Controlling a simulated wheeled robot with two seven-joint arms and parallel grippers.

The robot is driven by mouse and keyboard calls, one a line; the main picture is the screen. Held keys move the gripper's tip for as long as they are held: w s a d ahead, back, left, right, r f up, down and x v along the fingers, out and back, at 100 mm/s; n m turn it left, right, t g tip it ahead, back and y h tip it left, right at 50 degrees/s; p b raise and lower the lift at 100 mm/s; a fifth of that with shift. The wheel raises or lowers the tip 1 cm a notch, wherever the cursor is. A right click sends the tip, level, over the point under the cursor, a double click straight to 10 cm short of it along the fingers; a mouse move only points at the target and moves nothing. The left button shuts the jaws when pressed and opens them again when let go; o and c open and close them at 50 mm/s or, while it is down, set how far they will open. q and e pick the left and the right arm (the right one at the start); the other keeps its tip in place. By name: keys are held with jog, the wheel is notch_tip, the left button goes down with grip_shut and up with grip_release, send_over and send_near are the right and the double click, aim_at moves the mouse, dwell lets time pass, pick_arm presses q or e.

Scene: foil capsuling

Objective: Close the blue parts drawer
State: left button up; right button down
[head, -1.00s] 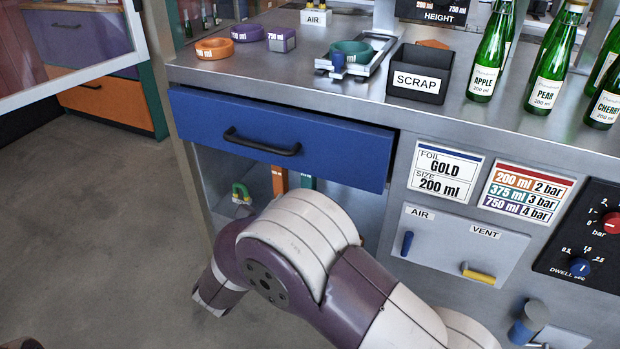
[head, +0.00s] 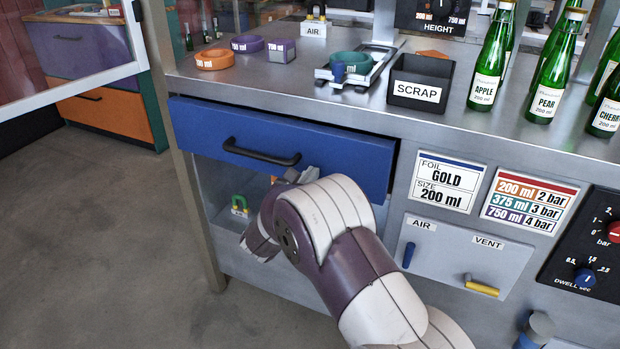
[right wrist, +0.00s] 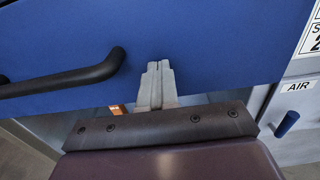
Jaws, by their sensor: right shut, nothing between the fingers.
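The blue parts drawer (head: 330,155) is under the bench top, standing out a little, with a dark gap along its top edge. Its black bar handle (head: 262,152) is on the front. My right gripper (head: 300,175) is at the lower edge of the drawer front, right of the handle, partly hidden by my arm. In the right wrist view the gripper (right wrist: 157,68) is shut and empty, its tips pointing at the blue front (right wrist: 215,45), right of the handle (right wrist: 65,78). I cannot tell whether the tips touch it. My left gripper is not in view.
The bench top (head: 290,90) carries colored rings, a black scrap bin (head: 420,80) and several green bottles (head: 488,65). An air and vent panel (head: 455,255) is right of the drawer.

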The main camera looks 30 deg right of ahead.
aim_at(318, 164)
jog(key=shift+d, duration=0.1)
jog(key=b+x, duration=0.3)
jog(key=shift+w+d+f, duration=0.25)
jog(key=shift+d, duration=0.05)
jog(key=shift+w+d+r, duration=0.15)
jog(key=shift+d+r, duration=0.05)
jog(key=shift+r, duration=0.4)
